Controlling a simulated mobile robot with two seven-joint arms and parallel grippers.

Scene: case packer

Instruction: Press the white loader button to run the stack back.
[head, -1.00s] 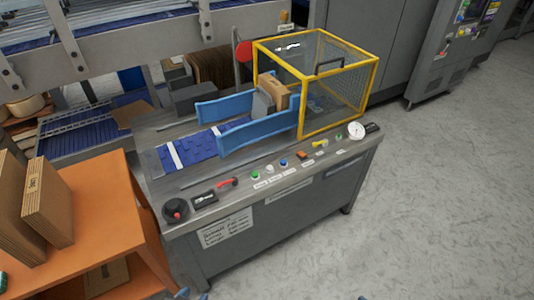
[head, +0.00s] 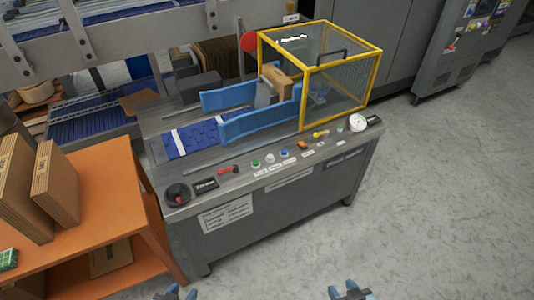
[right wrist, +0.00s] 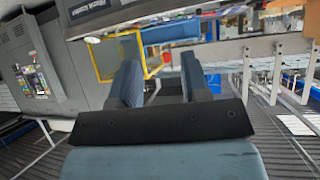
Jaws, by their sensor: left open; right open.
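The white loader button (head: 270,158) sits on the sloped front panel of the case packer (head: 290,215), between a green button (head: 255,163) and a blue button (head: 284,153). A brown carton stack (head: 279,82) stands upright against a grey plate between the blue guides (head: 258,121), partly inside the yellow cage. My left gripper (head: 175,294) is open at the bottom edge, low in front of the machine and apart from it. My right gripper (head: 351,292) is open and empty at the bottom edge, right of the machine; its fingers also show in the right wrist view (right wrist: 158,80).
The panel also holds a black knob (head: 177,194), a red lever (head: 229,169), an orange switch (head: 303,145), a yellow handle (head: 321,134) and a gauge (head: 358,123). An orange table (head: 110,190) with flat cartons stands at the left. The floor at right is clear.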

